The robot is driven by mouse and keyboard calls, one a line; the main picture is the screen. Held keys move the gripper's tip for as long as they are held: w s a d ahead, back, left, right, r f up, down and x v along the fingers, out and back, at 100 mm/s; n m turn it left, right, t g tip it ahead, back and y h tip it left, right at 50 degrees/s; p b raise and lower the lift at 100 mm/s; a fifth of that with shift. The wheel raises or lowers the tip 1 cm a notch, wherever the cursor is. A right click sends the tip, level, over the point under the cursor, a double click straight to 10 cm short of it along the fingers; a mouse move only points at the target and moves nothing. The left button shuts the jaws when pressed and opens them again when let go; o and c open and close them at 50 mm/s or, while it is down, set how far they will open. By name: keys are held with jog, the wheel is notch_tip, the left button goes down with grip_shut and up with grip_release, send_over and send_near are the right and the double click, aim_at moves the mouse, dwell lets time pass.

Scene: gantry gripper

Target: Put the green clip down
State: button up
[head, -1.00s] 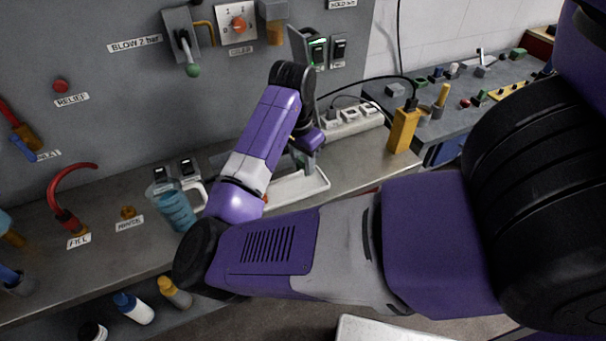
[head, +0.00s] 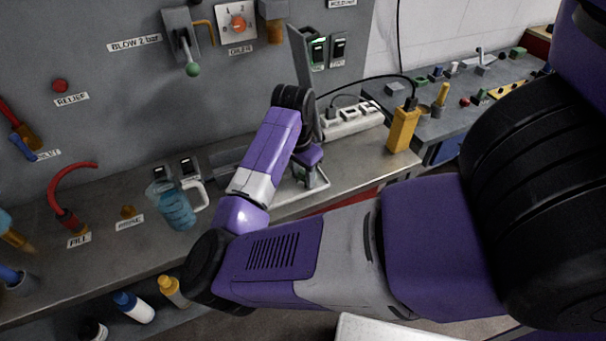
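My gripper (head: 314,179) is low over a white tray (head: 290,209) on the grey bench, its fingers pointing down at the tray's back right part. The fingers are small here and partly behind my wrist, so I cannot tell whether they are open or shut. I cannot make out a green clip clearly; a faint greenish-grey patch shows at the fingers. My forearm covers the left part of the tray.
A blue-filled jug (head: 176,205) stands left of my forearm. A white socket strip (head: 350,120) and a yellow block (head: 402,128) with a cable are behind and right. A side bench (head: 440,120) holds several small coloured parts. The bench front right of the tray is clear.

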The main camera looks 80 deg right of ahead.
notch_tip(320, 180, up, 12)
jog(key=a, duration=0.1)
jog(key=shift+w+a+b, duration=0.15)
jog(key=shift+w+b, duration=0.2)
jog(key=shift+b, duration=0.1)
jog(key=shift+r, duration=0.1)
dwell(0.6)
